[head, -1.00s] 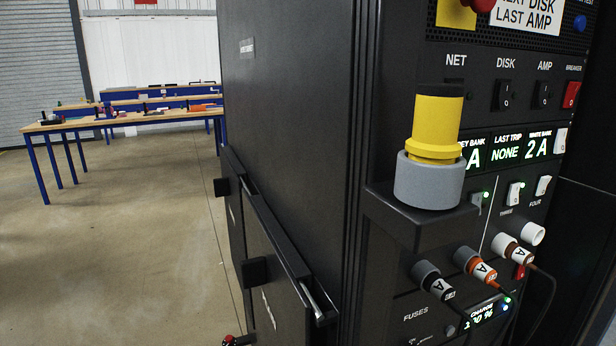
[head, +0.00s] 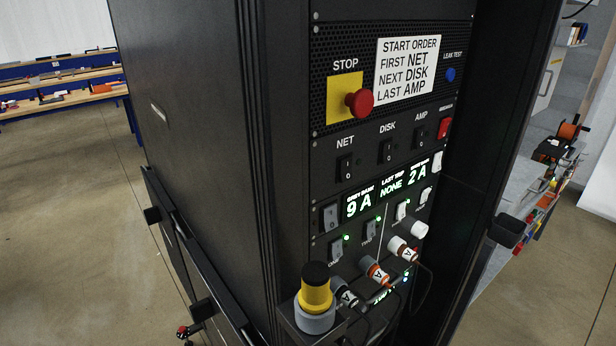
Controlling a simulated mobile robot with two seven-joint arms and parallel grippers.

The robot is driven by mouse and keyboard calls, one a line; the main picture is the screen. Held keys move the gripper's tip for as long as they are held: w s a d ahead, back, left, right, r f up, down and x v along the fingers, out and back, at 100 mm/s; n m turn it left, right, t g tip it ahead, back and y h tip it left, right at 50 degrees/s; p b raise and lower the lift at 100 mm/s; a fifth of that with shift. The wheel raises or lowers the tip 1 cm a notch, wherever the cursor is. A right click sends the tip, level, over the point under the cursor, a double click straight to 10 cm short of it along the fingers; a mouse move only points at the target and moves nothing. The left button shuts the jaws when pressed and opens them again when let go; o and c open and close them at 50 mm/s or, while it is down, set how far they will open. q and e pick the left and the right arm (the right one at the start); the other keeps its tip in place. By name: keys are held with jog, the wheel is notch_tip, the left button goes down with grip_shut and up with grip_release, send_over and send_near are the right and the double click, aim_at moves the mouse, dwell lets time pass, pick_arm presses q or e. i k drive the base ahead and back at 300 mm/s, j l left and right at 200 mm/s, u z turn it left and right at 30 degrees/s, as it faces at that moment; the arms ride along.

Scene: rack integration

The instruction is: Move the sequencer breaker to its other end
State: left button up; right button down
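The sequencer breaker is the red rocker switch (head: 444,128) at the right end of the switch row, under a small label that seems to read BREAKER. I cannot tell which of its ends is pressed in. To its left in the same row are the black rockers AMP (head: 419,138), DISK (head: 386,151) and NET (head: 345,167). Above the row a placard (head: 406,66) gives the start order NET, DISK, AMP. Neither of my grippers shows in the head view.
A red STOP button (head: 359,102) and a blue LEAK TEST button (head: 450,75) sit above the switches. Below, a display (head: 388,187) reads 9 A, NONE and 2 A. A yellow, black-topped cylinder (head: 315,290) stands in a grey ring, jutting out in front of the lower panel.

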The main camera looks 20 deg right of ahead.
aim_at(444, 126)
jog(key=k+l, duration=0.35)
jog(key=l+z, duration=0.15)
jog(key=l, duration=0.95)
jog(key=i+l, duration=0.15)
jog(key=l, duration=0.2)
jog(key=i+l+z, duration=0.1)
jog(key=l, duration=0.25)
jog(key=i, duration=0.1)
